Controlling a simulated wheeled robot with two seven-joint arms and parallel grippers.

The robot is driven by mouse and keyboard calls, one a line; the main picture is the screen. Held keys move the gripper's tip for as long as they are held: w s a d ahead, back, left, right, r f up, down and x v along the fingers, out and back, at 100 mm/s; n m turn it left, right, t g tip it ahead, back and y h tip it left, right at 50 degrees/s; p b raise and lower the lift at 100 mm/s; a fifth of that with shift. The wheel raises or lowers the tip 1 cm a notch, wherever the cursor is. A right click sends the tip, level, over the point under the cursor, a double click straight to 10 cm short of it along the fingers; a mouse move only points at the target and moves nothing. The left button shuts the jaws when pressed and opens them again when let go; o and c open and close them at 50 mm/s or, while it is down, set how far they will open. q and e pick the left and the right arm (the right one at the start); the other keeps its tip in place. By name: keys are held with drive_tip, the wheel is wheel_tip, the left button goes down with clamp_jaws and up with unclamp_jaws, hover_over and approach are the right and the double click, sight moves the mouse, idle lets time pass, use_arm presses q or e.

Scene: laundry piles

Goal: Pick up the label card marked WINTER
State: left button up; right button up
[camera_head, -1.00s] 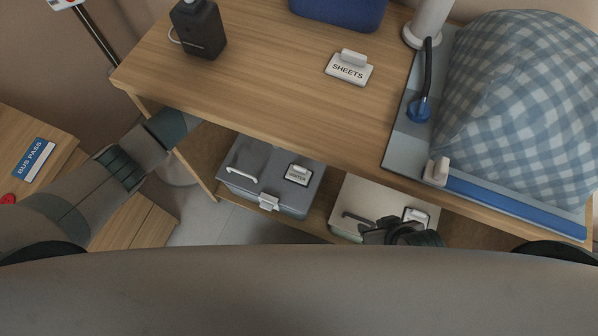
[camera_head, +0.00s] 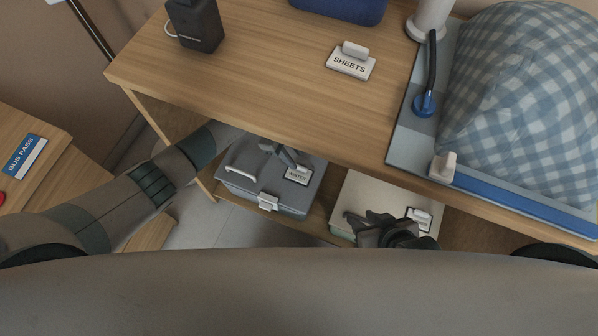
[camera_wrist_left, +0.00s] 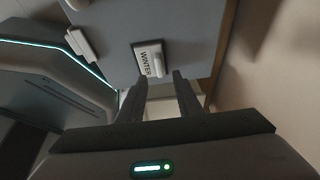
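The WINTER label card (camera_head: 298,176) is a small white card with a raised tab, on the lid of the grey-blue box (camera_head: 262,200) on the shelf under the table. In the left wrist view the WINTER card (camera_wrist_left: 147,62) lies just beyond my left fingertips. My left gripper (camera_head: 285,155) reaches under the table edge, above the lid beside the card. In the wrist view its two fingers (camera_wrist_left: 159,78) are apart, with nothing between them.
The table edge (camera_head: 330,152) overhangs the boxes and partly hides my left forearm. A second small label card (camera_head: 420,218) is on the cream box. The SHEETS card (camera_head: 351,62), a dark box (camera_head: 195,25) and a checked cloth pile (camera_head: 525,105) are on the table.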

sight(300, 167)
drive_tip(key=shift+s, duration=0.1)
